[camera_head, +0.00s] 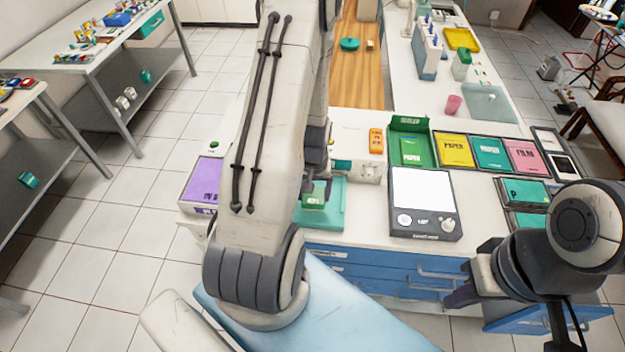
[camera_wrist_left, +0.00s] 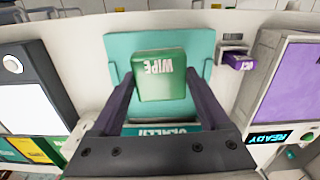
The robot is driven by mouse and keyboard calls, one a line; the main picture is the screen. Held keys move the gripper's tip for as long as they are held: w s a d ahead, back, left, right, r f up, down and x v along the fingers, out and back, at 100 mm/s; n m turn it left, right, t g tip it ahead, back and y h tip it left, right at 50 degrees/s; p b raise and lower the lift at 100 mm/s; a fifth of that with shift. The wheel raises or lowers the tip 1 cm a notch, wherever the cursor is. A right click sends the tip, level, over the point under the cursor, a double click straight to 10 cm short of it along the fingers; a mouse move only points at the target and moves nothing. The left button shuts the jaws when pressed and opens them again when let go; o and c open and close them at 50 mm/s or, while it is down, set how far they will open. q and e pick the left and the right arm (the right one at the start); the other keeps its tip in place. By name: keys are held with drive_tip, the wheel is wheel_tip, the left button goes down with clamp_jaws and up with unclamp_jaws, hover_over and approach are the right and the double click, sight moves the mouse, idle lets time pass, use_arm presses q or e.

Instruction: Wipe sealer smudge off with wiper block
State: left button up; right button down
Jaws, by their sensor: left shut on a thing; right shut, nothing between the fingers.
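The green wiper block (camera_wrist_left: 158,76), marked WIPE, sits between the two dark fingers of my left gripper (camera_wrist_left: 160,82) in the left wrist view. My left gripper is shut on it. In the head view the block (camera_head: 316,196) is over the teal plate (camera_head: 333,222), partly hidden by my left arm. The teal plate (camera_wrist_left: 118,48) lies behind the block in the wrist view; whether they touch I cannot tell. No smudge can be made out. My right gripper (camera_head: 458,299) is at the lower right, shut and empty, in front of the blue drawers.
A purple-topped box (camera_head: 204,181) stands left of the plate. A white-screened device (camera_head: 422,190) stands right of it. A green box (camera_head: 411,150) and yellow, teal and pink packs (camera_head: 487,152) line the counter behind. Blue drawers (camera_head: 375,263) are below.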

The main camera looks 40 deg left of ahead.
sight(314, 195)
use_arm(q)
drive_tip(key=shift+r+p, duration=1.2)
drive_tip(key=shift+r, duration=0.55)
